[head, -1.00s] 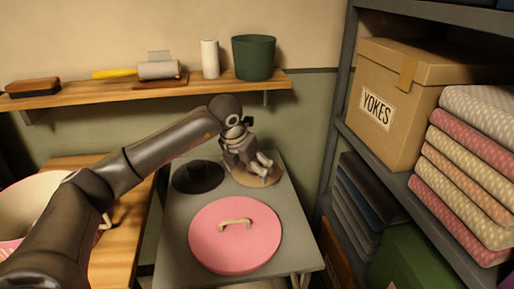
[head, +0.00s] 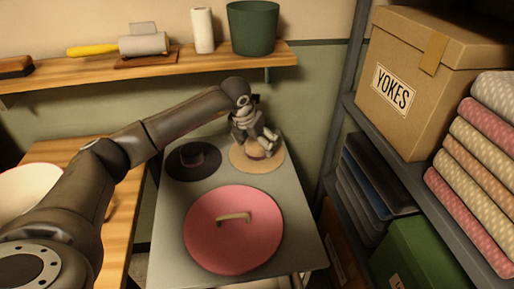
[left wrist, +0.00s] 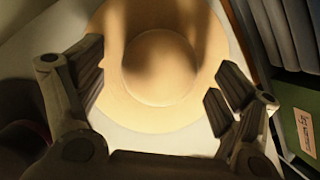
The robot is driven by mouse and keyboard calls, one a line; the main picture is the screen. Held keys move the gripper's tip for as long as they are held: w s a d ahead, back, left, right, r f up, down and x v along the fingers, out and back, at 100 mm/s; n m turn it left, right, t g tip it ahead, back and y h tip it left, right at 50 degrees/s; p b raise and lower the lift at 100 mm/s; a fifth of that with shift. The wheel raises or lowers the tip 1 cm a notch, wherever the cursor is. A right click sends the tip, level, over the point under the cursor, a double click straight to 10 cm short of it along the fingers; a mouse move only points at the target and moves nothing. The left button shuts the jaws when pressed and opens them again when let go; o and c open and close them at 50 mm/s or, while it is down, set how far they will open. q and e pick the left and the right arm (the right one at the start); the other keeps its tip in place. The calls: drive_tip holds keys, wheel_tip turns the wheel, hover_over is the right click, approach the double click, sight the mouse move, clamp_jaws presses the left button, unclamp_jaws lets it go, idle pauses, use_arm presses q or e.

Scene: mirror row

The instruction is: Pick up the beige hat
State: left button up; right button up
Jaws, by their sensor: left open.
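The beige hat (head: 243,160) lies brim down at the back right of the grey table, with part of its crown hidden behind my gripper in the head view. In the left wrist view the hat's (left wrist: 160,75) round crown and wide brim fill the middle. My left gripper (head: 262,146) is open over the hat. In the left wrist view its fingers (left wrist: 155,90) are spread on both sides of the crown. Whether they touch the hat I cannot tell. My right gripper is not in view.
A black hat (head: 194,161) lies just left of the beige hat. A wall shelf (head: 200,60) runs behind. A grey rack with a YOKES box (head: 440,80) stands right.

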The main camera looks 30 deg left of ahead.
use_arm(q)
drive_tip(key=shift+w+f, duration=0.2)
drive_tip(key=shift+f, duration=0.25)
drive_tip(key=c, duration=1.2)
drive_tip(key=shift+o, duration=0.2)
drive_tip(key=shift+r, duration=0.15)
